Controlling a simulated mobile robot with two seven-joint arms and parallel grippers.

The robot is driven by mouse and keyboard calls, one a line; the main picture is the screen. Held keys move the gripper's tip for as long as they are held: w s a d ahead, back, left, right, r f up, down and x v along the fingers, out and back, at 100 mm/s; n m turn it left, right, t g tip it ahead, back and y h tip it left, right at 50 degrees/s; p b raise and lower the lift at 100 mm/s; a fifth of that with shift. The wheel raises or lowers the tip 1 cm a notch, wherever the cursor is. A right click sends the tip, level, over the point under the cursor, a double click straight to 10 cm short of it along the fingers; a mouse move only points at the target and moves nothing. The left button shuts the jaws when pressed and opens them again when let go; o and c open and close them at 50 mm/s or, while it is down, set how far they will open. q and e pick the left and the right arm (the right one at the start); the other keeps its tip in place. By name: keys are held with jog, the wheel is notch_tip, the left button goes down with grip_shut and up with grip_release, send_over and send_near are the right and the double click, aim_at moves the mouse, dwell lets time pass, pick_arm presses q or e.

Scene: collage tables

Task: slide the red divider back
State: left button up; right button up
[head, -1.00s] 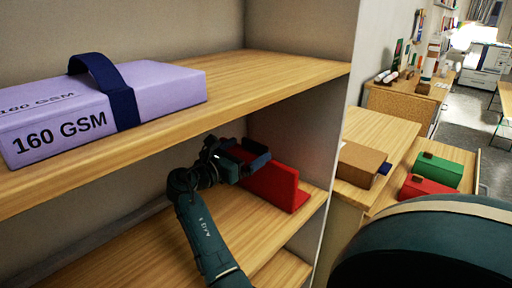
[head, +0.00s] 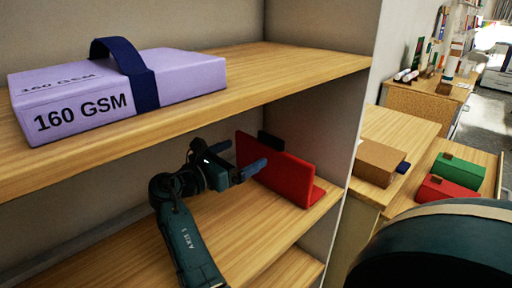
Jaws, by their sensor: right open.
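The red divider (head: 284,172) stands upright on the lower wooden shelf in the head view, close to the shelf's right side wall. It has a flat foot at its right end, and a dark block (head: 270,141) shows behind its top edge. My right gripper (head: 250,169) is just to the left of the divider's near face, with its blue fingertips apart and nothing held between them. Whether a fingertip touches the divider I cannot tell. My left gripper is not in view.
A lilac pack marked 160 GSM (head: 110,92) with a navy strap lies on the upper shelf (head: 300,68), above my arm. Bare lower shelf (head: 235,235) lies in front of the divider. A cardboard box (head: 378,163), a red box (head: 443,188) and a green box (head: 458,172) stand at right.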

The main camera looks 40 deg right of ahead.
aim_at(269, 140)
jog(key=d, duration=0.4)
jog(key=d+p, duration=0.1)
jog(key=d, duration=0.3)
jog(key=w+d, duration=0.1)
jog(key=d, duration=0.4)
jog(key=shift+d+p, duration=0.1)
jog(key=shift+p, duration=0.25)
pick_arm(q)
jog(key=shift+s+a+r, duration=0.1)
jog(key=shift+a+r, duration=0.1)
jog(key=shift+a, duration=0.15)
pick_arm(e)
jog(key=c, duration=1.3)
jog(key=shift+w+d+p, duration=0.1)
jog(key=shift+d+p, duration=0.7)
jog(key=shift+d, duration=0.15)
jog(key=o, duration=1.1)
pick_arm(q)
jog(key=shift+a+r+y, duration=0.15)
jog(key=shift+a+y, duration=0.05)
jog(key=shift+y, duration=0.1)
pick_arm(e)
jog(key=shift+o, duration=1)
jog(key=shift+a, duration=0.1)
